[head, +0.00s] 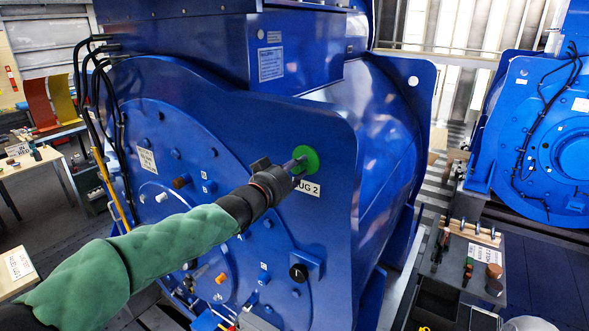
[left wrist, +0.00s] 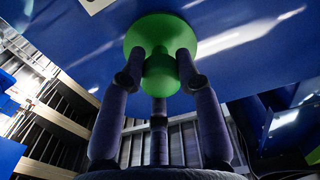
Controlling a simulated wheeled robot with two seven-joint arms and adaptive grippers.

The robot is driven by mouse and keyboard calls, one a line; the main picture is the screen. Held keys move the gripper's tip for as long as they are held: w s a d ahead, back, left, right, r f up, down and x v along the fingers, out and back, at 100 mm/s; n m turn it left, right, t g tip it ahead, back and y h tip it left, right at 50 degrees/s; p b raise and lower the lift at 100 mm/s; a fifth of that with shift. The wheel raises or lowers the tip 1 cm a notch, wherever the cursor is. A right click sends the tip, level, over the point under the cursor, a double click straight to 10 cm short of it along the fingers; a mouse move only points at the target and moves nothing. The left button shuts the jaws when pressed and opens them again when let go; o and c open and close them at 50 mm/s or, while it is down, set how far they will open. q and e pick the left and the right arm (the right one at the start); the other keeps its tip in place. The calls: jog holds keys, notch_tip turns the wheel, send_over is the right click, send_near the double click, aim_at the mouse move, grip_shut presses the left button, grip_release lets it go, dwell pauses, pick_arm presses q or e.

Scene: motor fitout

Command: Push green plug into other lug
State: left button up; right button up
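The green plug (head: 306,159) is at the blue motor's near upper corner, just above a label (head: 308,188) reading "...UG 2", partly hidden by my gripper. My left gripper (head: 296,166) reaches it from the left. In the left wrist view the plug (left wrist: 161,72) shows a wide disc and a narrower knob, with the fingers of my left gripper (left wrist: 160,85) closed around the knob. The disc appears against the blue plate (left wrist: 75,45); whether it is fully seated I cannot tell. The hole behind it is hidden. My right gripper is not in view.
The blue motor (head: 330,130) fills the middle. Another lug (head: 413,81) with an open hole stands at its far right corner. Black cables (head: 88,85) hang at left. A second blue motor (head: 545,140) and a bench with small parts (head: 470,250) are at right.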

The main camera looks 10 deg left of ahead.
pick_arm(q)
jog(key=o, duration=0.4)
jog(key=shift+o, duration=0.2)
jog(key=v, duration=1.2)
jog(key=w+d+f+n+g+b, duration=0.1)
jog(key=f+b, duration=0.1)
jog(key=f, duration=0.7)
jog(key=w+d+f+g+y+b, duration=0.1)
jog(key=w+f+g+b, duration=0.1)
jog(key=f, duration=0.6)
jog(key=w+d+f+n+g+b, duration=0.1)
jog(key=f+b, duration=0.1)
jog(key=f, duration=0.7)
jog(key=s+d+f+n+g+y+b, duration=0.1)
jog(key=s+f+g+b, duration=0.25)
jog(key=f, duration=1.25)
jog(key=s+d+f+n+g+b, duration=0.1)
jog(key=s+d+f+g+b, duration=0.2)
jog(key=f, duration=1.3)
jog(key=s+d+f+n+g+b, duration=0.1)
jog(key=s+f+g+b, duration=0.5)
jog(key=s+f, duration=1.7)
notch_tip(320, 180, down, 4)
jog(key=shift+d+r+n+b, duration=0.1)
jog(key=shift+d+n+b, duration=0.3)
jog(key=shift+d+b, duration=0.35)
